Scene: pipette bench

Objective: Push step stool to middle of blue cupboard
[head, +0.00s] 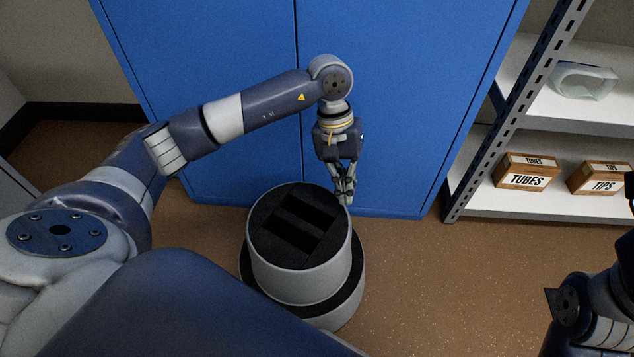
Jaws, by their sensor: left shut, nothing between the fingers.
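The step stool (301,265) is a round, light grey, two-tier stool with a black top. It stands upright on the floor in front of the blue cupboard (394,110), close to its base and near the line between the two doors. My left gripper (345,201) is shut and empty, pointing down at the far right edge of the stool's top. I cannot tell whether its fingertips touch the stool. My right arm shows at the lower right edge; its gripper is not visible. My own body hides part of the floor left of the stool.
A metal shelf rack (516,112) stands right of the cupboard. It holds a TUBES box (526,178), a TIPS box (598,178) and clear goggles (584,81). The brown floor (447,275) right of the stool is clear. A wall with dark skirting is at the left.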

